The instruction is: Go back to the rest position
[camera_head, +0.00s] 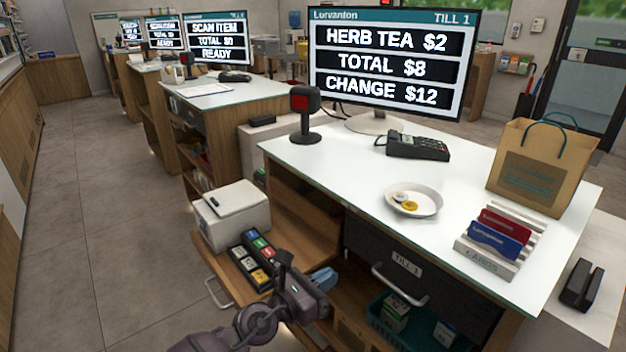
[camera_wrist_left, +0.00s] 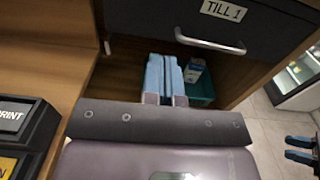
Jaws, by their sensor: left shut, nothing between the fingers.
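My left gripper (camera_head: 322,279) is in front of the till 1 counter (camera_head: 330,160), low beside the drawer and right of the small keypad (camera_head: 252,258). Its blue fingers are shut with nothing between them; they also show in the left wrist view (camera_wrist_left: 165,78), pointing into the open shelf under the counter. Blue fingertips at the right edge of the left wrist view (camera_wrist_left: 300,148) look like my right gripper, partly cut off; I cannot tell its opening. The head view does not show it.
The drawer handle (camera_head: 400,290) juts out right of my left gripper, above a teal basket (camera_head: 378,322). A coin dish (camera_head: 413,198), card reader (camera_head: 415,147), card rack (camera_head: 500,243) and paper bag (camera_head: 540,165) stand on the counter. The left floor is clear.

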